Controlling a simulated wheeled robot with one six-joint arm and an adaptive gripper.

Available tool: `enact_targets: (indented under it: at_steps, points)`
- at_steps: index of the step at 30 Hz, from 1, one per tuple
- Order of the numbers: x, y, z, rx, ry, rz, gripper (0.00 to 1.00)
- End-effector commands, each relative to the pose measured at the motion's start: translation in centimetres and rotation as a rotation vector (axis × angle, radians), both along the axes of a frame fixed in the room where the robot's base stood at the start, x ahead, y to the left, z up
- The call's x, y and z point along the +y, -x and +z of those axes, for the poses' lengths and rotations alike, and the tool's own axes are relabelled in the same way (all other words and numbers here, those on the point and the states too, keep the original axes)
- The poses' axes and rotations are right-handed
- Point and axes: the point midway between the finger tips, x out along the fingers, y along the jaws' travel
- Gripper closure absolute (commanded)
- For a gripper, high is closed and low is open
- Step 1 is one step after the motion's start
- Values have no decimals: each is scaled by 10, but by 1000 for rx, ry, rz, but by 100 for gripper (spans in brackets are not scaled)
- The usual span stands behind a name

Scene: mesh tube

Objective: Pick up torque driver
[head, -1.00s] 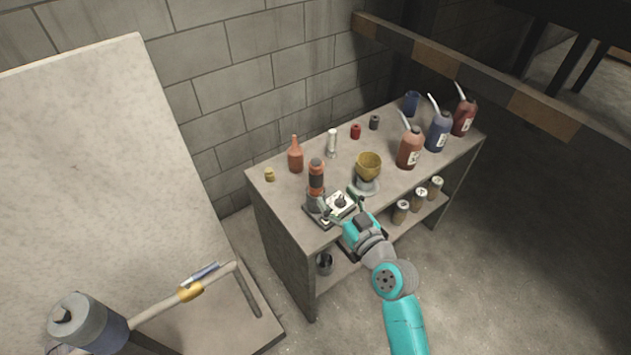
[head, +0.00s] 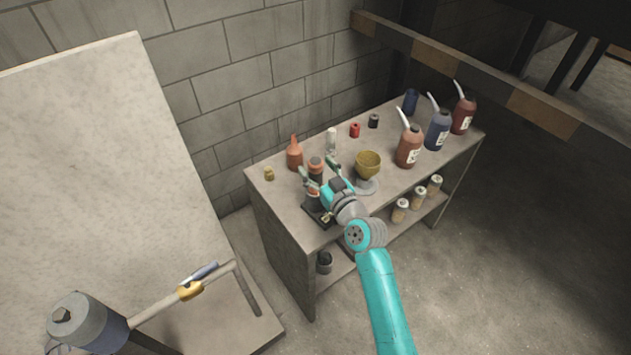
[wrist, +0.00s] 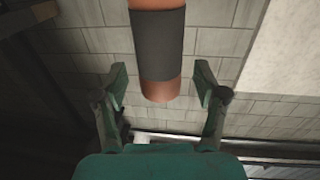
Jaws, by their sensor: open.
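The torque driver, which I take to be the upright orange cylinder with a dark grip band (head: 315,168), stands near the front left of the workbench top. My gripper (head: 319,172) is open, its two fingers on either side of the cylinder in the head view. In the wrist view, the cylinder (wrist: 158,45) hangs into the picture from the top, between the open fingers (wrist: 162,75), with a gap on each side. Its lower part is partly hidden by my gripper in the head view.
A dark tray (head: 315,213) lies under my gripper. Spouted bottles (head: 409,150) stand farther right.

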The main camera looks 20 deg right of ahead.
Motion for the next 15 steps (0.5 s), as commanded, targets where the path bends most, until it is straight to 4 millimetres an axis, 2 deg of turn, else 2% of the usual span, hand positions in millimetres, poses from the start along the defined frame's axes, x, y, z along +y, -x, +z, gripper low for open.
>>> enact_targets:
  at_steps: [3, 10, 11, 15]
  points:
    - [2, -8, 0, -1, -1, 1, 28]
    - [2, -9, 0, 0, -1, 0, 28]
    - [2, -9, 0, 0, -1, 0, 31]
    - [2, -9, 0, 0, -1, 0, 66]
